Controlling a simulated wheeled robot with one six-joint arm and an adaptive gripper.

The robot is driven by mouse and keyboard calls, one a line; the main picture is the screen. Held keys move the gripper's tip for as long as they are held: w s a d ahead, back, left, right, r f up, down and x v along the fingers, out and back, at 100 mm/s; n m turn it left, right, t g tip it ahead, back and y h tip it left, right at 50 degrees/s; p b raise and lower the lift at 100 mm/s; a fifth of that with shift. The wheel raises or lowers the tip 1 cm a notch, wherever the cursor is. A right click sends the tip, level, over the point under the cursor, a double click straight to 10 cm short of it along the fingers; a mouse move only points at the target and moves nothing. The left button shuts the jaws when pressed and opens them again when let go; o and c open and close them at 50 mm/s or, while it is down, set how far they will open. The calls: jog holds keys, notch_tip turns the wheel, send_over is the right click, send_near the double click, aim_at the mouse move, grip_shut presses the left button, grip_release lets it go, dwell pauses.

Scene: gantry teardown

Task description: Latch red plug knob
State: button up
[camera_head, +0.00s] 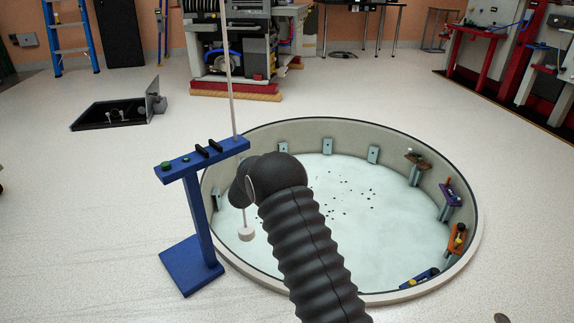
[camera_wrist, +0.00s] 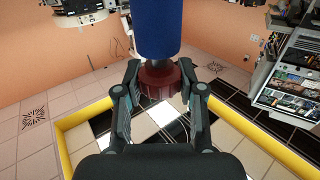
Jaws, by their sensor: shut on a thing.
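The red plug knob (camera_wrist: 158,84) shows in the wrist view as a dark red, ridged collar at the lower end of a blue cylinder (camera_wrist: 158,28). My gripper (camera_wrist: 160,72) has one finger on each side of the knob, with the fingertips against its sides, and is shut on it. I cannot tell from this view whether the knob is latched. In the head view my dark ribbed arm reaches over the near part of a round pit; the gripper's fingers and the red knob cannot be made out there.
A blue stand (camera_head: 202,215) with a crossbar and knobs is left of my arm, close to the pit rim (camera_head: 476,235). Several small fixtures line the pit wall. An open floor hatch (camera_head: 110,114) lies far left. A yellow border (camera_wrist: 86,124) edges the floor in the wrist view.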

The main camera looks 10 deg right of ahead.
jog(key=shift+m+g+h, duration=1.3)
jog(key=shift+m+g, duration=0.5)
jog(key=shift+g, duration=1)
jog(key=o, duration=1.2)
jog(key=shift+c, duration=0.2)
jog(key=shift+a, duration=0.1)
jog(key=v, duration=0.8)
